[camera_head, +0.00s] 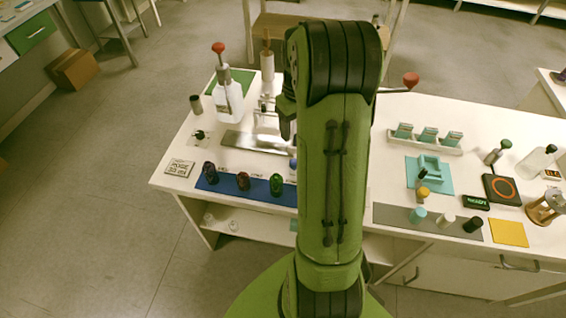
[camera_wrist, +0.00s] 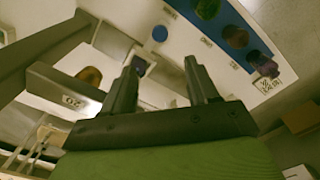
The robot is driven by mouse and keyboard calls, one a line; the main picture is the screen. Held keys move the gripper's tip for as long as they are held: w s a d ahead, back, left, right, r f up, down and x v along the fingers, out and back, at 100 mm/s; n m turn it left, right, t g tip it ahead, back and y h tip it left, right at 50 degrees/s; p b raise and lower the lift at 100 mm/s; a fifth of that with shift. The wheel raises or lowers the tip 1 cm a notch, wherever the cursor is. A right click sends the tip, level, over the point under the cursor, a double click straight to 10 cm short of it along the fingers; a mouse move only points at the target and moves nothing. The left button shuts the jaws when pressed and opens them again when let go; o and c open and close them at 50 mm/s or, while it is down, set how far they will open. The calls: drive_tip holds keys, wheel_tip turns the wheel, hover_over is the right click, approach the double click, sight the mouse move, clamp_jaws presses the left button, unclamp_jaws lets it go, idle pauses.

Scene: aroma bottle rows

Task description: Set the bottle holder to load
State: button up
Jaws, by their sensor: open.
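In the wrist view my gripper (camera_wrist: 163,75) is open, with two dark fingers apart and nothing between them. In the head view my green arm hides most of it. I cannot tell for certain which part is the bottle holder. In the head view a metal plate (camera_head: 245,142) lies on the white table, with metal fittings (camera_head: 265,108) behind it, partly covered by my arm. In the wrist view a small dark square fitting (camera_wrist: 143,62) shows close to the left fingertip. I cannot make out its setting or whether a finger touches it.
A blue mat (camera_head: 228,187) at the table's front left holds several dark bottles; it also shows in the wrist view (camera_wrist: 226,16). A white bottle with a red knob (camera_head: 228,100) stands at the back left. Right of my arm are a teal stand (camera_head: 430,172) and several caps.

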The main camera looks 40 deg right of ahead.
sight(294, 162)
wheel_tip(294, 162, down, 14)
drive_tip(key=b, duration=0.4)
drive_tip(key=shift+f, duration=0.2)
clamp_jaws()
